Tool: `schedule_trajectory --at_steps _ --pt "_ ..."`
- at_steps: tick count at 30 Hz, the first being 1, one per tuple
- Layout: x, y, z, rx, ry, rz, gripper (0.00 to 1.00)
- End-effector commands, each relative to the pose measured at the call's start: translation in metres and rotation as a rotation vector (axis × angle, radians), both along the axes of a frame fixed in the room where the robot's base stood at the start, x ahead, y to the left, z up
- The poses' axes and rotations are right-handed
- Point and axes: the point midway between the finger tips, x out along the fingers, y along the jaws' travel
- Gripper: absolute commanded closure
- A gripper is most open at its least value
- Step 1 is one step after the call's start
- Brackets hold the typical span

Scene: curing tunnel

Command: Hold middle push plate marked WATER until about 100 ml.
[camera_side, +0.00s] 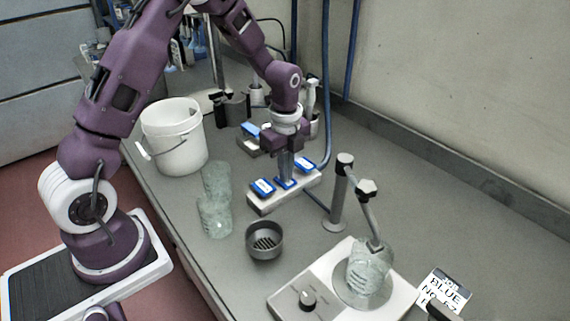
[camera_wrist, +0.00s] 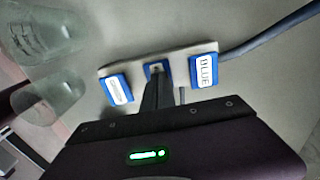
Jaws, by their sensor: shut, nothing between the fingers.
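A pale bar (camera_side: 256,207) carries three blue push plates in a row. My gripper (camera_side: 285,180) points down with its fingers shut and empty, and its tips are at the middle push plate (camera_side: 281,186). In the wrist view the fingers (camera_wrist: 157,80) cover part of the middle plate (camera_wrist: 153,66), so its label is hidden. The tips appear to touch it; I cannot tell how far it is pressed. The right plate reads BLUE (camera_wrist: 204,70); the left plate's label (camera_wrist: 117,90) is unreadable. A clear beaker (camera_side: 368,275) stands on a white stirrer plate; its liquid level is unclear.
Two clear beakers (camera_side: 213,218) (camera_side: 216,178) stand left of the bar. A dark cup with a slotted bottom (camera_side: 264,240) is in front. The bench is clear at right.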

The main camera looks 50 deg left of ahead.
Motion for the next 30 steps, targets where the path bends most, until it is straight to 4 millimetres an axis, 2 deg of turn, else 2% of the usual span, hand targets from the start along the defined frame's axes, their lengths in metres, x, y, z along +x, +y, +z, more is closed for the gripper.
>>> schedule_trajectory --at_steps 1,26,30 --pt "-0.0069 0.0003 -0.0062 -0.001 0.024 -0.001 1.00" --pt "-0.0069 0.0004 -0.0062 0.000 0.024 -0.001 1.00" --pt "-0.0059 0.0007 0.0017 0.000 0.020 -0.001 1.00"
